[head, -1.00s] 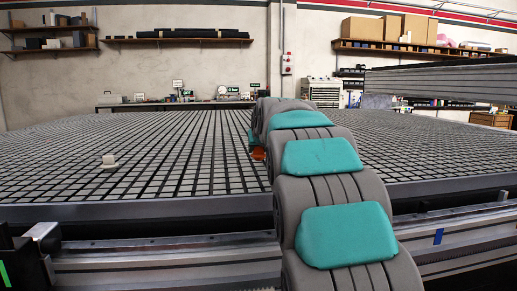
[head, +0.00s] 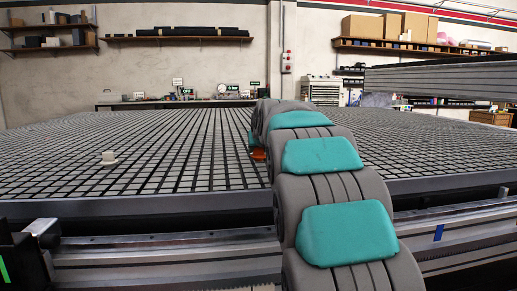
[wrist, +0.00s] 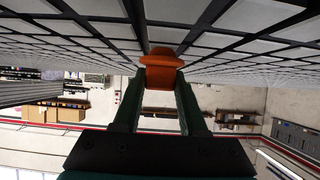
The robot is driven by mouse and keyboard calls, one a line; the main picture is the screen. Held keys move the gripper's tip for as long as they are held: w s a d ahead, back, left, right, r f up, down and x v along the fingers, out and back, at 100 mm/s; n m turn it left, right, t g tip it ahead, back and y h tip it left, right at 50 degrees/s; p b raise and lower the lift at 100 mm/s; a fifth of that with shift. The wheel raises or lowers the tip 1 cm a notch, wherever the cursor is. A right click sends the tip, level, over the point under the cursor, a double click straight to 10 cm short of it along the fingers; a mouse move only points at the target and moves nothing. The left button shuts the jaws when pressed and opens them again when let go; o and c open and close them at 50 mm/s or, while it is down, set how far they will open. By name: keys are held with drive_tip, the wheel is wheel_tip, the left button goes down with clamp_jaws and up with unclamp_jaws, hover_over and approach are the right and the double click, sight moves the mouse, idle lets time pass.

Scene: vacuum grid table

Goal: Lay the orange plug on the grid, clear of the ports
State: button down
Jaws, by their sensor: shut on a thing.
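The orange plug (wrist: 160,74) is between the fingertips of my gripper (wrist: 160,84) in the wrist view, with its wider flanged end towards the grid. My gripper is shut on it. The plug is at or very close to the grid surface; I cannot tell whether it touches. In the head view only a small orange part of the plug (head: 258,155) shows left of my arm, which hides most of my gripper. The grid table (head: 60,160) spreads wide with dark grooves between pale squares. No port can be made out near the plug.
A grey beam (head: 440,82) spans above the table at the right. A metal rail (head: 160,255) runs along the front edge.

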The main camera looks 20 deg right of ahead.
drive_tip(key=shift+c, duration=1.9)
unclamp_jaws()
